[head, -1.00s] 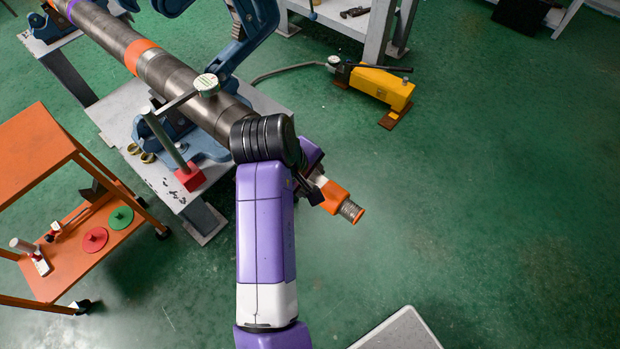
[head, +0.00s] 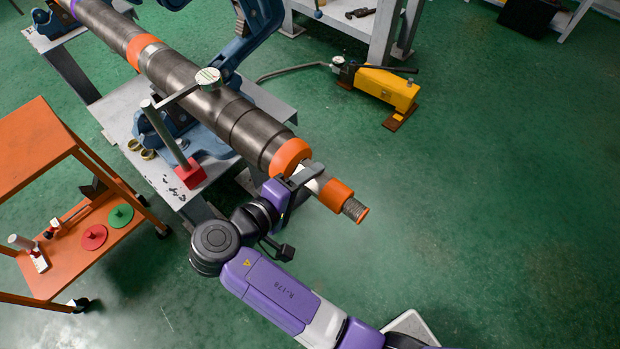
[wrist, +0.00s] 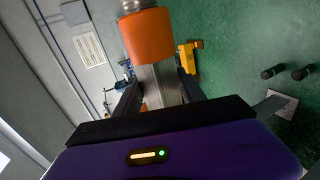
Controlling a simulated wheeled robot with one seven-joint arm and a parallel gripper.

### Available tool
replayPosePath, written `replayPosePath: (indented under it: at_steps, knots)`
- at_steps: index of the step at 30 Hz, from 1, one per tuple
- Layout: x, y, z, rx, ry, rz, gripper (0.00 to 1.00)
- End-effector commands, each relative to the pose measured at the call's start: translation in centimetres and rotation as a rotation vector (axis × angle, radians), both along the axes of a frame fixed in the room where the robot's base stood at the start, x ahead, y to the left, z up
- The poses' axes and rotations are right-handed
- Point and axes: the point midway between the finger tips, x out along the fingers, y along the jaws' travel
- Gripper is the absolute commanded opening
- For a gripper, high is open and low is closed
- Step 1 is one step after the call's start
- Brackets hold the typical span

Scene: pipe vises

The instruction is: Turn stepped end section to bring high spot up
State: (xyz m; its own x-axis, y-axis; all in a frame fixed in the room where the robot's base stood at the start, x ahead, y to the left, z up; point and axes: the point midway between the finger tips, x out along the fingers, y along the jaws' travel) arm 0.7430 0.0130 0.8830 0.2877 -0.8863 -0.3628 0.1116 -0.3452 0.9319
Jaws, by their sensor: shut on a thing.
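A long dark steel pipe (head: 175,78) with orange bands lies in blue vises, sloping from upper left to lower right. Its narrower stepped end section (head: 317,182) sticks out past the bench, with an orange collar (head: 337,195) and a threaded tip (head: 355,210). My gripper (head: 296,182) is shut on the bare metal of the end section, between two orange bands. In the wrist view the end section (wrist: 160,84) lies between the fingers, orange collar beyond. A dial gauge (head: 208,78) on a red-based post (head: 190,174) stands at the pipe.
An orange cart (head: 40,150) with red and green discs stands at left. A yellow hydraulic pump (head: 385,90) sits on the green floor, its hose running toward the bench (head: 270,104). The floor at right is clear.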

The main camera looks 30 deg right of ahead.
Motion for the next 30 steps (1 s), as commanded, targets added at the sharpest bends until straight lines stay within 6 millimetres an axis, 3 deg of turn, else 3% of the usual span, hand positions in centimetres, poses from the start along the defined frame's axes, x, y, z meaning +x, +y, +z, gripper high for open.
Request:
replayPosePath:
  at_steps: [15, 30]
  knots:
    - [-0.02, 0.11, -0.97, -0.342, -0.108, 0.000, 0.07]
    - [0.01, 0.19, -0.79, -0.420, -0.134, 0.003, 0.07]
